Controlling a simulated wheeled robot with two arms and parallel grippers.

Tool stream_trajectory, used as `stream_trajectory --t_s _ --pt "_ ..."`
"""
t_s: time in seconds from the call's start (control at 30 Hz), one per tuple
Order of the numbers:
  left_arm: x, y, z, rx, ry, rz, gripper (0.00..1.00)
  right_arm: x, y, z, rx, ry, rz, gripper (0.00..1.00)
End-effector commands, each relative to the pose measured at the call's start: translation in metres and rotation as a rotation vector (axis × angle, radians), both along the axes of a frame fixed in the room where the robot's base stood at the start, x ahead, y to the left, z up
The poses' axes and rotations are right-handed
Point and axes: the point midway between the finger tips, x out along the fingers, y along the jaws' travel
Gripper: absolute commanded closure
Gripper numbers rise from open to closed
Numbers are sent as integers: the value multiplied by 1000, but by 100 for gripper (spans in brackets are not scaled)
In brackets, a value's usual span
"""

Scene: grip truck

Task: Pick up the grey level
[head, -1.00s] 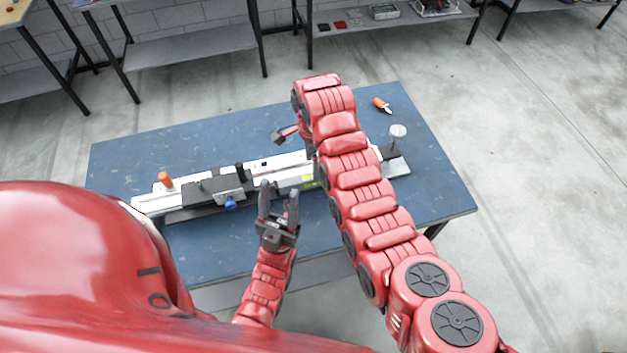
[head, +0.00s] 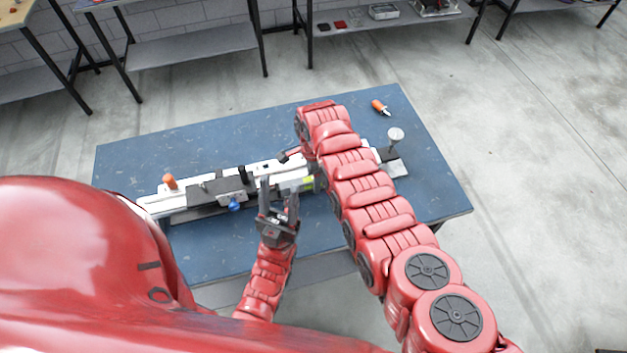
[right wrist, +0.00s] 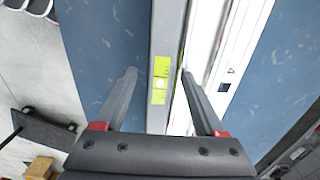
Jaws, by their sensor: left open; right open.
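The grey level (head: 299,187), with a yellow-green vial, lies along the near side of the white rail on the blue table. In the right wrist view the level (right wrist: 166,35) runs lengthwise between the fingertips of my open right gripper (right wrist: 157,72). The right fingertip seems to reach the gap between level and rail; contact cannot be told. In the head view my right forearm hides most of this gripper and the level's right end. My left gripper (head: 279,200) is open and empty, fingers up, at the near side of the level.
The white rail (head: 152,205) carries a dark block with a blue knob (head: 234,205) and an orange-topped part (head: 169,182). An orange-handled tool (head: 380,107) lies at the back right. The blue table (head: 130,160) is bare at the back left.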

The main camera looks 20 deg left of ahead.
Motion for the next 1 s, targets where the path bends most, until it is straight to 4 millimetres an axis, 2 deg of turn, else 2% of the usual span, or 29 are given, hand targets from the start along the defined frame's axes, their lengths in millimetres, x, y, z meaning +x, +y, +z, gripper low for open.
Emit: stream_trajectory --t_s 0.03,0.07,0.4,1.0 --pt "0 0 0 0 0 0 50 0 0 0 0 0 0 32" --pt "0 0 0 0 0 0 50 0 0 0 0 0 0 38" --pt "0 0 0 0 0 0 50 0 0 0 1 -1 0 99" --pt "0 0 -2 0 0 0 50 2 1 4 3 -5 0 100"
